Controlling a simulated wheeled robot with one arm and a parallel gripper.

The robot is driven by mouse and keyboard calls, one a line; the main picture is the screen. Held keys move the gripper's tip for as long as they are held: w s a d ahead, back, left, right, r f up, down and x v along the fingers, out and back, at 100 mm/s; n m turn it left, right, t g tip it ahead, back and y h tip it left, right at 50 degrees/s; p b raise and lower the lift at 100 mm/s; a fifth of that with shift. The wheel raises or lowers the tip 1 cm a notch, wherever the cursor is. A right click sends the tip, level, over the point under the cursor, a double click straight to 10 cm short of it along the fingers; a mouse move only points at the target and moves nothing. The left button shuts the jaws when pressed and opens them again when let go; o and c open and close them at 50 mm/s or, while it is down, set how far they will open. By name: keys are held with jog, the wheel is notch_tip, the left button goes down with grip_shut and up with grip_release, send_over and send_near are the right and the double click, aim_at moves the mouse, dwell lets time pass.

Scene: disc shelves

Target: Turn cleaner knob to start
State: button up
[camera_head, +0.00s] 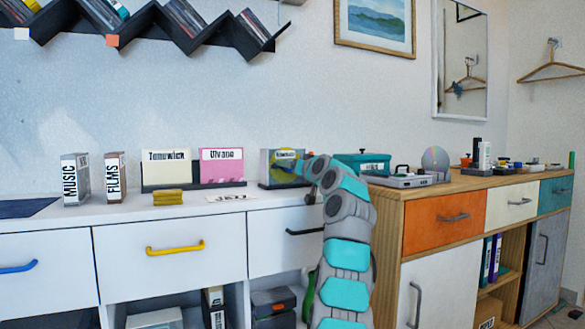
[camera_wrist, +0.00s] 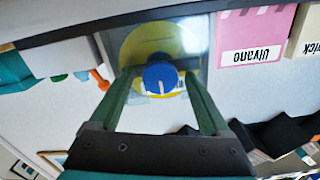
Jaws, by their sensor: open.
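The cleaner (camera_head: 270,160) is a small grey box with a yellow round area, standing on the white counter against the wall, partly hidden by my arm. In the upside-down wrist view the cleaner (camera_wrist: 200,40) fills the top middle. Its round blue knob (camera_wrist: 160,74) has a short white mark and sits in front of the yellow disc. My gripper (camera_wrist: 159,78) is open, with one green finger on each side of the knob. Whether the fingers touch the knob I cannot tell. In the head view my gripper (camera_head: 290,168) is at the cleaner's front and mostly hidden.
Left of the cleaner stand a pink Ulvano card (camera_head: 222,167) and a cream card (camera_head: 166,169) in dark holders. A teal box (camera_head: 362,162) and a grey device (camera_head: 405,180) are to the right. A zigzag shelf (camera_head: 150,22) hangs above.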

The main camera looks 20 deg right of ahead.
jog(key=shift+s, duration=0.1)
jog(key=shift+s+d+b, duration=0.15)
jog(key=shift+s+b, duration=0.7)
jog(key=shift+s, duration=2.95)
